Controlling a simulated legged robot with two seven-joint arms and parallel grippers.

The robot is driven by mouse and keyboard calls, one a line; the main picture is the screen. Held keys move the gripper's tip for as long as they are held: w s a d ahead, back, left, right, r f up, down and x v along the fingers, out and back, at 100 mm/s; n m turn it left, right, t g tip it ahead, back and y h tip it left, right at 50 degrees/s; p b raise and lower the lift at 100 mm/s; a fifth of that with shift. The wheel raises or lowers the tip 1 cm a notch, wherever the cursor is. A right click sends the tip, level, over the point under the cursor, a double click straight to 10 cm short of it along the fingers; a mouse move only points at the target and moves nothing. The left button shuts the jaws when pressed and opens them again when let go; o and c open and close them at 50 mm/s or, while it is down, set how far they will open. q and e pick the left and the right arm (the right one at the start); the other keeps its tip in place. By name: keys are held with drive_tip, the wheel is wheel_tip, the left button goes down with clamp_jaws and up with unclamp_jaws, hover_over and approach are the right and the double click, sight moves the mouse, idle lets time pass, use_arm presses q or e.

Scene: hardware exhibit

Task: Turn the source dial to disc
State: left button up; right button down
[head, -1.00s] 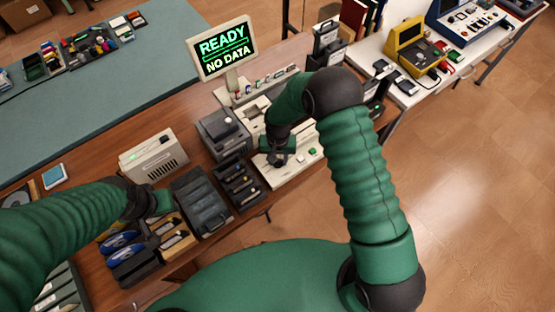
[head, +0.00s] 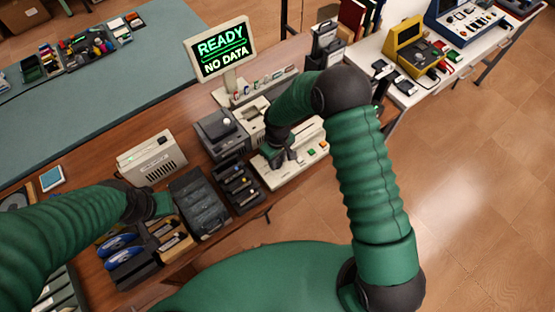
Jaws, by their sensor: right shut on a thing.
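The cream control panel (head: 283,177) lies at the front edge of the wooden desk, with small green and orange buttons (head: 311,150) on its right part. My right gripper (head: 277,162) is down at the panel's left part and shut on what seems to be the source dial, which the fingers hide. The dial's pointer and markings cannot be read.
A grey drive box (head: 221,133) stands left of the panel. A black cartridge rack (head: 238,185), a dark case (head: 201,203) and a tray with blue discs (head: 122,243) line the front edge. A beige speaker box (head: 152,157) stands behind them.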

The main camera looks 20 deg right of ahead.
drive_tip(key=shift+w+r+n, duration=0.2)
drive_tip(key=shift+w+n, duration=0.1)
drive_tip(key=shift+w, duration=0.05)
drive_tip(key=c, duration=1.4)
unclamp_jaws()
drive_tip(key=o, duration=0.4)
drive_tip(key=shift+s+a+f, duration=0.1)
drive_tip(key=shift+f, duration=0.1)
wheel_tip(320, 180, up, 17)
drive_tip(key=b, duration=0.1)
drive_tip(key=shift+b, duration=0.35)
drive_tip(key=shift+f, duration=0.1)
